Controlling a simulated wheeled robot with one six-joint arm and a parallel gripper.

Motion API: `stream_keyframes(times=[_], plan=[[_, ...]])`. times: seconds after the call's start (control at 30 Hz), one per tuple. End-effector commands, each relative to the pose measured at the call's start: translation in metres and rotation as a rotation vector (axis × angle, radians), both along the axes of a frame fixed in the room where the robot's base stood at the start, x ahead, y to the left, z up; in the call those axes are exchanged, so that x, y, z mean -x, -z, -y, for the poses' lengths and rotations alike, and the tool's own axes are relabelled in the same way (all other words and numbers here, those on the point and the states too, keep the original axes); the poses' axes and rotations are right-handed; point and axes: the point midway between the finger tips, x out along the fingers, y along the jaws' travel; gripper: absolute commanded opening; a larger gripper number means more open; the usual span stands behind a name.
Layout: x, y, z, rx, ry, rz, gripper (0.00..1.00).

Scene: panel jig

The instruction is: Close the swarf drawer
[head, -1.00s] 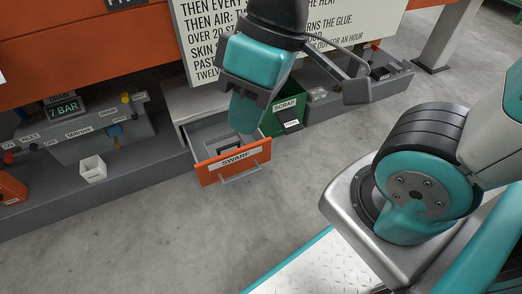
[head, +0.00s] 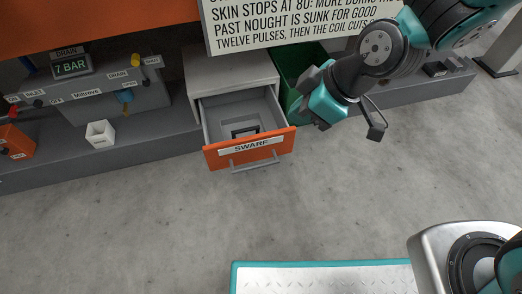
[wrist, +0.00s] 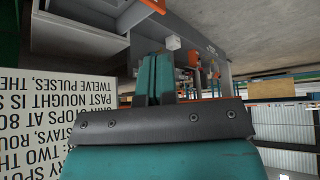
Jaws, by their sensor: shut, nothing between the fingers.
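The swarf drawer (head: 215,157) stands pulled out of its grey cabinet (head: 235,70), with an orange front, a SWARF label and a grey bar handle (head: 255,165). A dark bracket-like piece (head: 245,131) shows inside it. My gripper (head: 325,103) is to the right of the drawer, beside its right edge and apart from the handle in the head view. Its fingertips are hard to make out there. In the wrist view my gripper (wrist: 155,62) shows its two teal fingers together and empty. A pale open box shape, probably the drawer (wrist: 78,38), is at upper left there.
A green scrap bin (head: 290,72) stands right of the cabinet, partly behind my gripper. The floor (head: 180,220) before the drawer is clear.

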Motion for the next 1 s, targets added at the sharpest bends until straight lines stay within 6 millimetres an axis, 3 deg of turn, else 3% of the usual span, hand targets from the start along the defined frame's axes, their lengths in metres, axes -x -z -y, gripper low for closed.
stream_keyframes(times=[0.03,0.1,0.23,0.33,0.57,1.0], plan=[[-0.006,0.045,-0.007,0.015,-0.064,0.053,0.0],[-0.015,0.082,-0.014,0.036,-0.148,0.152,0.0],[-0.024,0.133,-0.021,0.077,-0.269,0.296,0.0],[-0.026,0.153,-0.022,0.103,-0.325,0.363,0.0],[-0.033,0.176,-0.031,0.114,-0.354,0.402,0.0],[-0.066,0.248,-0.074,0.113,-0.35,0.401,0.0]])
